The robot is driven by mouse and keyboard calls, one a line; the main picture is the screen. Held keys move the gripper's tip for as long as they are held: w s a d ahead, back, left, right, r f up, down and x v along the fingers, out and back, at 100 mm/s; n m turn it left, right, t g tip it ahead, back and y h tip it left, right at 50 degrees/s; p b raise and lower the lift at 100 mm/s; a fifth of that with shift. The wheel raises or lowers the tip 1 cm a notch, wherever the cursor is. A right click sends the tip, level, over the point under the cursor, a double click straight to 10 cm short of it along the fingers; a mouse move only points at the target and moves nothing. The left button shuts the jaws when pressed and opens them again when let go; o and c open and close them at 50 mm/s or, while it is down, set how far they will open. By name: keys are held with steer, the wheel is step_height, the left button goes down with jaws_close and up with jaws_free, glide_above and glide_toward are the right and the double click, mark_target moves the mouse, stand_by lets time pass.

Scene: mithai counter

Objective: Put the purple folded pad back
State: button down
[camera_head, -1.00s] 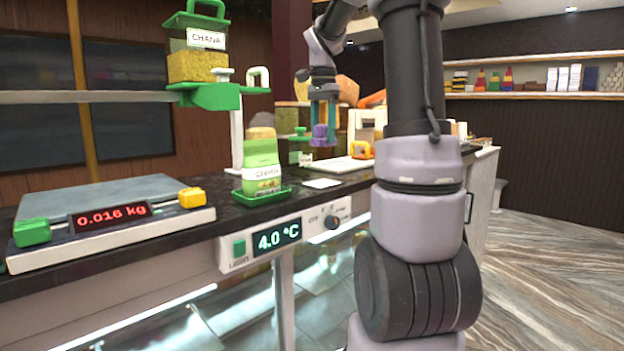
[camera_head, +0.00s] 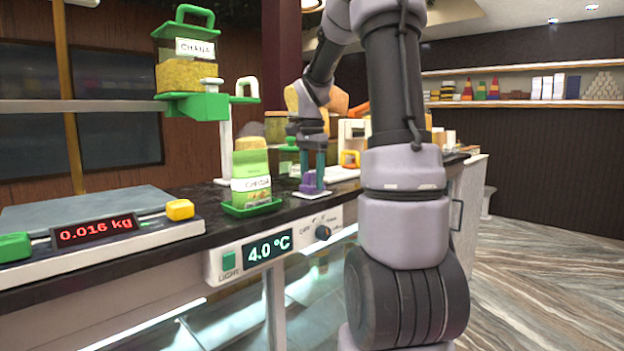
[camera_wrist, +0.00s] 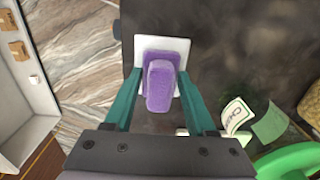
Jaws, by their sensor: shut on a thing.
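The purple folded pad (camera_wrist: 160,82) is between the two teal fingers of my gripper (camera_wrist: 160,95) in the wrist view. My gripper is shut on it. The head view shows the pad (camera_head: 309,184) low in my gripper (camera_head: 312,180), at the counter. A white square plate (camera_wrist: 148,45) lies under the pad in the wrist view and sticks out past it. In the head view its edge (camera_head: 309,195) shows just below the pad. I cannot tell whether the pad touches the plate.
A green-and-white CHANA packet (camera_head: 251,180) stands in a green tray (camera_head: 250,208) left of my gripper. A scale (camera_head: 100,232) is at the left. A temperature panel (camera_head: 268,247) is on the counter front. Dark counter surface (camera_wrist: 245,60) is bare beside the plate.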

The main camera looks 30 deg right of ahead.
steer(key=shift+c, duration=1.1)
jaws_free()
steer(key=shift+f, duration=0.1)
step_height(320, 180, up, 12)
steer(key=s+a+f+n+t+y, duration=0.1)
steer(key=s+a+f+n+t, duration=0.1)
steer(key=s+a+n, duration=0.3)
steer(key=s+a+f+n+t+y, duration=0.1)
steer(key=s+a+n+t, duration=0.4)
steer(key=s, duration=0.9)
steer(key=a+f, duration=0.1)
steer(key=a, duration=0.2)
steer(key=shift+s, duration=0.3)
